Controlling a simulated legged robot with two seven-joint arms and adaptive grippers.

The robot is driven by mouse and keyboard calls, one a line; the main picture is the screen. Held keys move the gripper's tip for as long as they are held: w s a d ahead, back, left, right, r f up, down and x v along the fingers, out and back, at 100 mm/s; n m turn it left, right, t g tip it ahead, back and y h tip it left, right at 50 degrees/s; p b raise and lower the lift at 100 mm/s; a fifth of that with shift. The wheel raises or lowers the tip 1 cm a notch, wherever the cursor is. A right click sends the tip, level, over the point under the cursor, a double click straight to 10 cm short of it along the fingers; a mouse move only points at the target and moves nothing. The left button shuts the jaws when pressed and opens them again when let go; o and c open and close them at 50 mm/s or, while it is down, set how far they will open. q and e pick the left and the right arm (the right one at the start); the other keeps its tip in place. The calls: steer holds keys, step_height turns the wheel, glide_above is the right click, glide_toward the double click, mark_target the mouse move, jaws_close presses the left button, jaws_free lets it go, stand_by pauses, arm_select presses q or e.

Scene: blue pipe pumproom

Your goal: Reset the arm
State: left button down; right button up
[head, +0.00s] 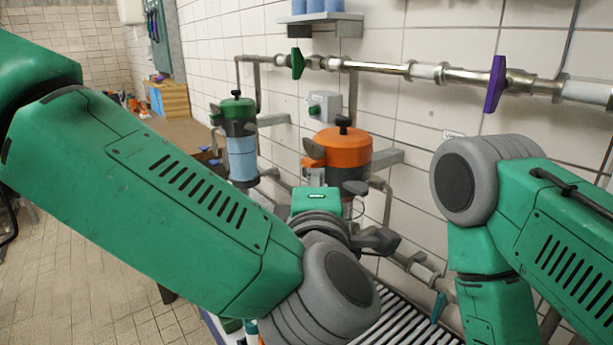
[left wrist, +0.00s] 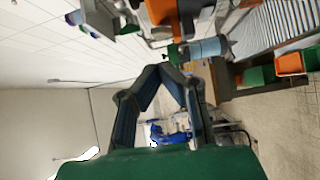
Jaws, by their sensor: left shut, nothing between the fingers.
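My left gripper (left wrist: 162,70) shows in the left wrist view, its two dark fingers meeting at the tips with nothing between them. In the head view my green left arm (head: 170,190) reaches in from the left and bends at a grey joint low in the middle. My green right arm (head: 550,240) comes in from the right and bends downward at a grey joint. Its gripper is outside the picture.
A tiled wall carries a pipe (head: 390,67) with a green valve handle (head: 297,63) and a purple one (head: 495,84). An orange-topped unit (head: 343,148) and a green-topped filter (head: 239,135) stand behind the left arm. A slatted conveyor (head: 400,322) lies below. Open tiled floor is at left.

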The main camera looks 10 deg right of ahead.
arm_select(q)
steer(key=s+a+f+m+g+b, duration=0.15)
steer(key=a+f+m+g, duration=0.35)
steer(key=f, duration=1)
steer(key=s+a+f+m+g, duration=0.2)
steer(key=a+f+m, duration=0.4)
steer(key=f, duration=0.8)
steer(key=s+a+f+m+g+y, duration=0.1)
steer(key=s+a+f+g, duration=0.2)
steer(key=s+a+f, duration=0.3)
steer(key=s+a+f+m+g+y+b, duration=0.1)
steer(key=s+a+f+m+g, duration=0.1)
steer(key=s+a+f, duration=0.4)
steer(key=s+a+f+m+g+y, duration=0.1)
steer(key=s+a+f+g, duration=0.4)
steer(key=s+a, duration=0.7)
steer(key=shift+a+f+m, duration=0.7)
steer(key=shift+a+f, duration=0.25)
steer(key=shift+a, duration=1.15)
arm_select(e)
steer(key=shift+a+f, duration=0.45)
steer(key=shift+f, duration=0.25)
steer(key=shift+a+f, duration=0.45)
steer(key=shift+f, duration=0.2)
